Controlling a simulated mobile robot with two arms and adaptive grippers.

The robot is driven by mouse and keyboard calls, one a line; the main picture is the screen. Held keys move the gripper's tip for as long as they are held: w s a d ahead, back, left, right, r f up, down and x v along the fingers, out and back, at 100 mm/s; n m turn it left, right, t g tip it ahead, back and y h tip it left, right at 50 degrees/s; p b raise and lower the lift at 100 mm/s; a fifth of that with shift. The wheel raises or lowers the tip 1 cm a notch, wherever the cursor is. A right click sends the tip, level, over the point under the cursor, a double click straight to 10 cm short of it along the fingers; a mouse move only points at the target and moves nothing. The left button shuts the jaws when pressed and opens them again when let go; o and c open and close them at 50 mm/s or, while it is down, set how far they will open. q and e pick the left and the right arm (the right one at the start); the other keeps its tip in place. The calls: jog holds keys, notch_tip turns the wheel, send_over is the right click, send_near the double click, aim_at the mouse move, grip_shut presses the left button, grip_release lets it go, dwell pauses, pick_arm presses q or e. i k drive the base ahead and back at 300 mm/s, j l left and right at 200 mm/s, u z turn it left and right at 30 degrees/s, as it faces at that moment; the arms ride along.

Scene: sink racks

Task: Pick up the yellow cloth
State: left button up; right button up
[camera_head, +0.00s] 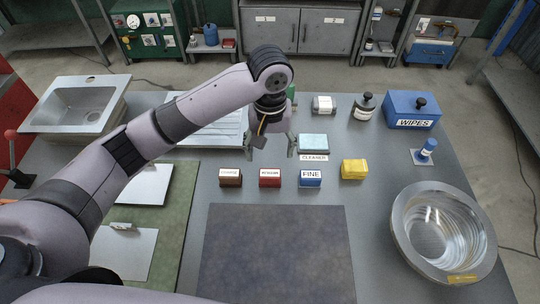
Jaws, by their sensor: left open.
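The yellow cloth (354,169) is a small folded yellow block lying on the grey table, right of the middle. My left gripper (270,152) hangs over the table with its fingers spread open and nothing between them. It is left of the yellow cloth and clearly apart from it, behind the row of small labelled blocks. My right gripper is not in view.
Brown (230,178), red (270,178) and blue FINE (309,178) blocks stand in a row left of the cloth. A light blue CLEANER block (313,143) is behind. A blue WIPES box (412,110) and metal bowl (398,235) are right. A dark mat (278,255) lies in front.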

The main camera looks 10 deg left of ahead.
aim_at(350, 169)
jog(key=k, duration=1.5)
